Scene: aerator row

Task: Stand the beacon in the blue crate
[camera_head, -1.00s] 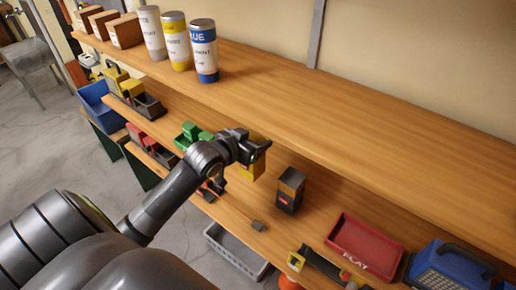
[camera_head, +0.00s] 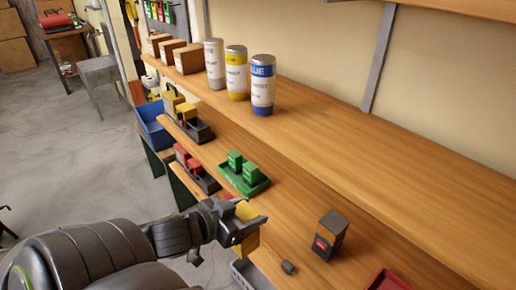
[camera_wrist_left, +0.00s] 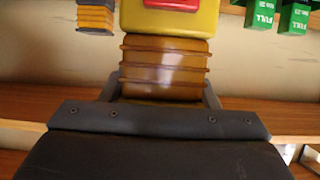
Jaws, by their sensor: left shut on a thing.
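The beacon (camera_head: 246,243) is a yellow block with an amber ribbed part. My left gripper (camera_head: 239,224) is shut on it, in front of the bench edge in the head view. In the left wrist view the jaws grip around the amber ribbed part (camera_wrist_left: 165,68), and the yellow body with a red label (camera_wrist_left: 170,18) lies beyond. The blue crate (camera_head: 152,130) stands at the far left end of the bench, well away from the gripper. Its inside is mostly hidden from this angle. My right gripper is out of view.
A green tray (camera_head: 233,182) with green blocks and dark trays with red and yellow blocks stand between gripper and crate. A dark box (camera_head: 330,236) and a red tray (camera_head: 388,281) are to the right. The shelf above carries several cans (camera_head: 262,85) and cartons.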

